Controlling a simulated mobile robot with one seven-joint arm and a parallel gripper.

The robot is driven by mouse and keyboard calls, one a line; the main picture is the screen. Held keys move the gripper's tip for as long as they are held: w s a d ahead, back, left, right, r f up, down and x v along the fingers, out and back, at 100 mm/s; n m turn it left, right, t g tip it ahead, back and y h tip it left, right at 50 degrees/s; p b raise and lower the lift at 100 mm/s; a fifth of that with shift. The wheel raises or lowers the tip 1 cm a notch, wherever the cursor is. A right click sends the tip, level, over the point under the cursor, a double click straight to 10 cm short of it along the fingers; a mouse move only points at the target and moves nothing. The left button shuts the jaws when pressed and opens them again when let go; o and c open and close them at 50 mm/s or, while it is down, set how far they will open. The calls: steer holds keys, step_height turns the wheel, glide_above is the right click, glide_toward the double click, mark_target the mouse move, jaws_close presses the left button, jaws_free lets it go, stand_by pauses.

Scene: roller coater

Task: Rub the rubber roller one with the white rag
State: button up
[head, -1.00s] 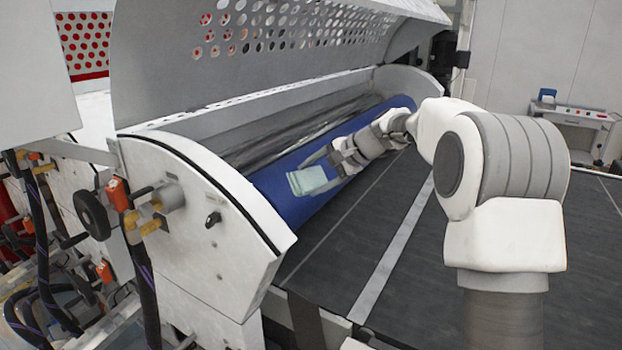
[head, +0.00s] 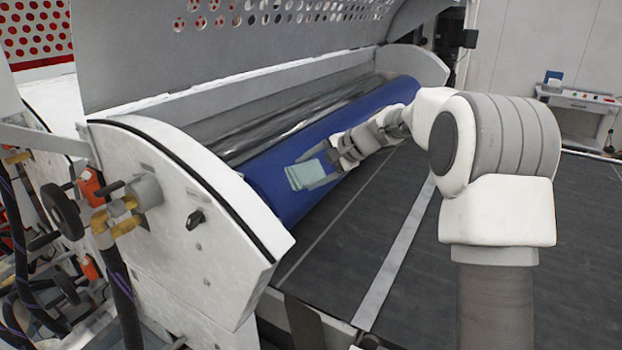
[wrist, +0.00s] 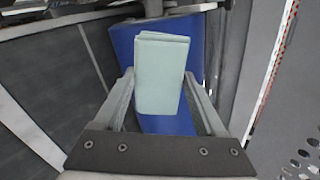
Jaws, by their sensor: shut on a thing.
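The rubber roller is a long blue cylinder (head: 283,200) running from the near end plate to the far end of the machine; it also shows in the wrist view (wrist: 168,124). My gripper (head: 312,168) is shut on a folded pale green-white rag (head: 306,175). The rag (wrist: 161,75) sits between both fingers in the wrist view, in front of the blue roller. In the head view the rag overlaps the roller's near part. I cannot tell whether it touches the surface. The rag hides part of the roller.
A shiny metal roller (head: 270,125) lies behind the blue one. A perforated cover (head: 245,50) stands raised above. The white end plate (head: 180,220) with knobs and valves is at the left. A dark conveyor bed (head: 400,290) lies right of the roller.

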mark_target(283, 189)
steer(key=shift+w+f, duration=0.15)
steer(key=shift+f, duration=0.25)
steer(key=shift+x, duration=2.95)
steer(key=shift+b+x, duration=0.35)
steer(key=shift+x, duration=0.55)
steer(key=shift+a+r, duration=0.1)
steer(key=shift+a, duration=0.05)
